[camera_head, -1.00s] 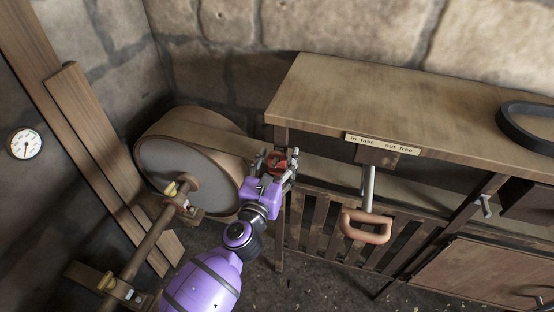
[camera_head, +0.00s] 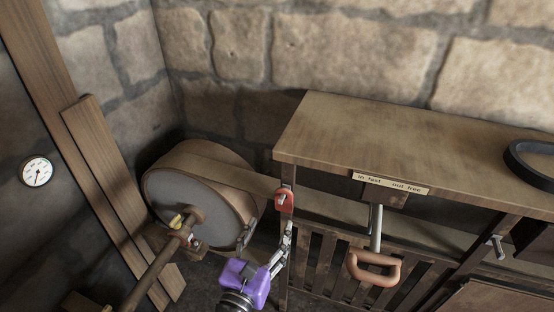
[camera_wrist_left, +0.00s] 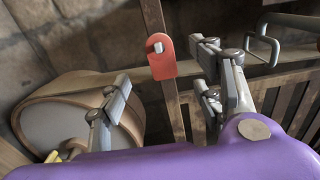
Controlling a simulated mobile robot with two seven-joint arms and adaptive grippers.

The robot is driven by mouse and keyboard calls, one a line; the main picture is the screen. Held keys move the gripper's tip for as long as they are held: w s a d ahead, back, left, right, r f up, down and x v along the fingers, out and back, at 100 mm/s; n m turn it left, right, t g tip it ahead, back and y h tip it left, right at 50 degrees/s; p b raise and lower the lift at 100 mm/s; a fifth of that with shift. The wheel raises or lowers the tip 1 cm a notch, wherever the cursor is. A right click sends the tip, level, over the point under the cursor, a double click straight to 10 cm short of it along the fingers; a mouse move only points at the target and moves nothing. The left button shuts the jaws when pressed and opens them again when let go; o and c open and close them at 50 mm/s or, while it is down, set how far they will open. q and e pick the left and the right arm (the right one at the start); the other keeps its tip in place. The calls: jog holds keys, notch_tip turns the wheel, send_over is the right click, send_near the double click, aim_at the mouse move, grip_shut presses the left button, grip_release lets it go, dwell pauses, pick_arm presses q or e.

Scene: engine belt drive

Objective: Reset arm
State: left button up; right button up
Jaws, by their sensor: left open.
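My left gripper (camera_head: 265,238) is purple with grey fingers. It is open and empty below and in front of a small red tag-like piece (camera_head: 284,200) on the bench's front left post. In the left wrist view the red piece (camera_wrist_left: 162,58) hangs from a pale peg, beyond the spread fingers (camera_wrist_left: 165,100) and apart from them. My right gripper is not in view.
A large belt-wrapped drum (camera_head: 196,195) with a shaft stands at left. The wooden bench (camera_head: 400,135) carries a black ring (camera_head: 535,165). A lever with a brown handle (camera_head: 374,268) hangs under a label reading "in fast out free" (camera_head: 390,183). A gauge (camera_head: 36,172) is on the left wall.

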pick_arm(q)
jog(key=s+a+f+m+g+y+p, duration=0.1)
jog(key=s+a+f+m+g, duration=0.2)
jog(key=s+a+f+m, duration=0.2)
jog(key=s+a+f+m+g+y+p, duration=0.1)
jog(key=s+a+f+m+g+y, duration=0.1)
jog(key=s+a+f+m, duration=0.4)
jog(key=s+a+f+m+g+y+p, duration=0.1)
jog(key=s+a+f+m, duration=0.4)
jog(key=s+f+m, duration=0.5)
jog(key=s+m+g+y, duration=0.1)
jog(key=s+m+g, duration=0.1)
jog(key=s+m, duration=0.5)
jog(key=shift+a+f+m+g, duration=0.2)
jog(key=shift+m+g, duration=0.1)
jog(key=shift+m, duration=2.1)
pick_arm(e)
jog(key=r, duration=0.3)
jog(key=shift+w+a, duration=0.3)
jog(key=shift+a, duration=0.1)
pick_arm(q)
jog(key=shift+w, duration=0.1)
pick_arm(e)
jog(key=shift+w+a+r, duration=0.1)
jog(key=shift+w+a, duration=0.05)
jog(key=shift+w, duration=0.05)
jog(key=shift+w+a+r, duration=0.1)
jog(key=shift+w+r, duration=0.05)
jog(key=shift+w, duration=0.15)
